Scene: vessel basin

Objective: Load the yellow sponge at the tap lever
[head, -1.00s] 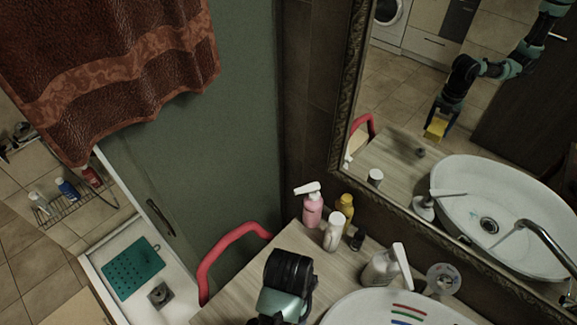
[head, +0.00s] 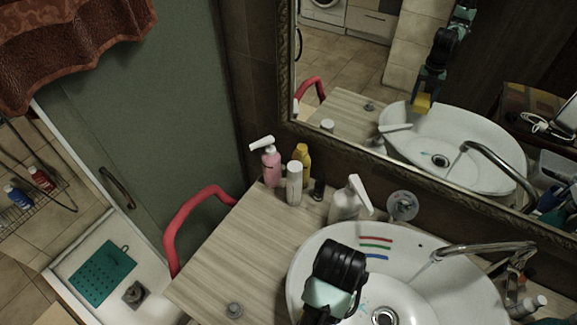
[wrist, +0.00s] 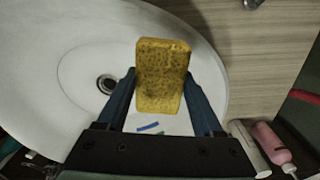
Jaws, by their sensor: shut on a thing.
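The yellow sponge (wrist: 161,75) is held upright between the two fingers of my gripper (wrist: 160,82) in the wrist view, with the white basin below it. In the head view my arm's dark wrist (head: 340,268) is over the basin's left part and hides the gripper and sponge. Their reflection shows in the mirror, with a yellow block at the fingertips. The metal tap (head: 480,248) stands at the basin's right side, its spout reaching left over the bowl. Its lever is hard to make out against the fittings at the right.
The white basin (head: 300,262) has red, green and blue streaks on its inner wall. A pump bottle (head: 347,203), pink bottle (head: 271,168), white bottle (head: 294,184) and yellow bottle (head: 303,157) stand behind it. The wooden counter (head: 228,250) is mostly clear. A red rail (head: 180,222) borders it.

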